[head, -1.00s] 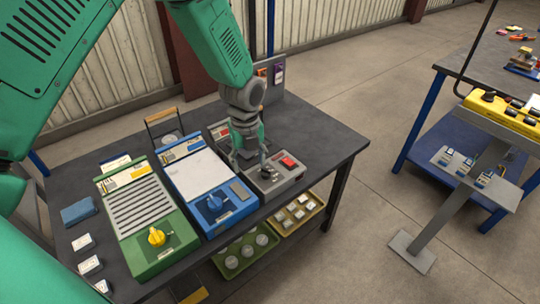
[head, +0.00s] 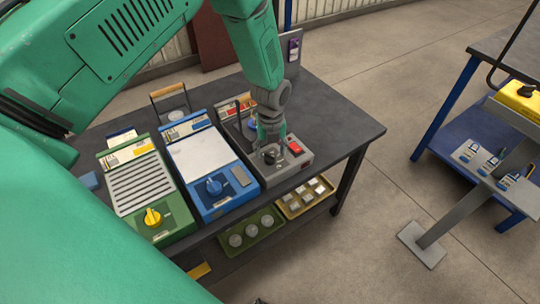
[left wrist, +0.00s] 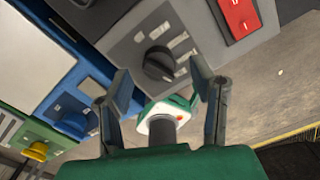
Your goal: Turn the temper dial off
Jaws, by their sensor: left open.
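A grey control box (head: 297,166) stands at the right end of the row of units on the dark table. It has a black dial (head: 269,157) and a red rocker switch (head: 294,147). In the left wrist view the black dial (left wrist: 159,64) appears just beyond my fingertips, with pale markings around it. I cannot read a temper label. My left gripper (head: 270,138) is over this box, fingers pointing down. In the left wrist view the left gripper (left wrist: 160,78) is open, its fingers on either side of the dial's line, apparently apart from it. My right gripper is not in view.
A blue unit (head: 202,160) with a blue dial (head: 214,186) stands left of the grey box, then a green unit (head: 140,185) with a yellow dial (head: 152,217). Trays with small parts sit below the table's front edge. Another table (head: 455,110) stands at right.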

